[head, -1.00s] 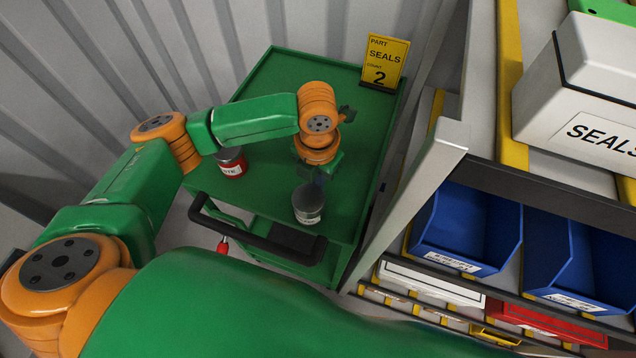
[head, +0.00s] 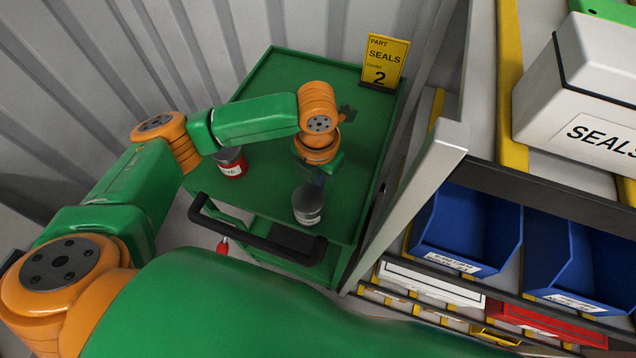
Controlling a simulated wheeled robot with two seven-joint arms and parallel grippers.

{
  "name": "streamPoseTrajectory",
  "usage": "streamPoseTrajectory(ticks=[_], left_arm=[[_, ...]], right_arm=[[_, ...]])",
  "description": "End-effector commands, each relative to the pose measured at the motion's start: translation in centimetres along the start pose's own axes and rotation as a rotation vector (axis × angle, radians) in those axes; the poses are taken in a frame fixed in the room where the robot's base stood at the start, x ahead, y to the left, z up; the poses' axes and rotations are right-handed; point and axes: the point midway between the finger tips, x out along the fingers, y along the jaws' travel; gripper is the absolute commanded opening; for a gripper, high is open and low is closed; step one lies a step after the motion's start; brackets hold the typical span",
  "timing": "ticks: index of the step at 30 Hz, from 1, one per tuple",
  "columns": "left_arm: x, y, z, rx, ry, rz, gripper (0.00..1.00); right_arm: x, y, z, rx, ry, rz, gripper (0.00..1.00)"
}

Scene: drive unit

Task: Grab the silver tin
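The silver tin (head: 308,205) stands upright on the green cart (head: 278,75), close to its near edge. It has a grey lid and a pale label. My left gripper (head: 318,178) is above and just behind the tin, pointing down. Its dark fingers are small and partly hidden by the wrist, so I cannot tell whether they are open or shut, or whether they touch the tin. A red tin (head: 232,165) with a white label and grey lid stands on the cart to the left, partly covered by my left arm. My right gripper is not in view.
A black push handle (head: 255,236) runs along the cart's near side. A yellow SEALS sign (head: 384,62) stands at its back right corner. A shelf rack with blue bins (head: 466,228) and a SEALS box (head: 585,90) is to the right. The cart's back is clear.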

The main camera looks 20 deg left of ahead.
Motion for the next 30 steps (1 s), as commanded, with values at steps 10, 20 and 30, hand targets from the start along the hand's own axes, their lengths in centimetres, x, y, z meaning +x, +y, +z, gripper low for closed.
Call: streamPoseTrajectory(ticks=[10, 20, 30], left_arm=[[0.0, 0.0, 0.0, 0.000, 0.000, 0.000, 0.43], [0.0, 0.0, 0.0, 0.000, 0.000, 0.000, 1.00], [-3.5, 0.2, 0.3, -0.001, -0.006, -0.001, 1.00]], right_arm=[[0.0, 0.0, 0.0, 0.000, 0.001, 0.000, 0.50], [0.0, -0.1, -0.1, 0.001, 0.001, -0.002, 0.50], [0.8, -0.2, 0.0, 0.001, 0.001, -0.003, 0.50]])
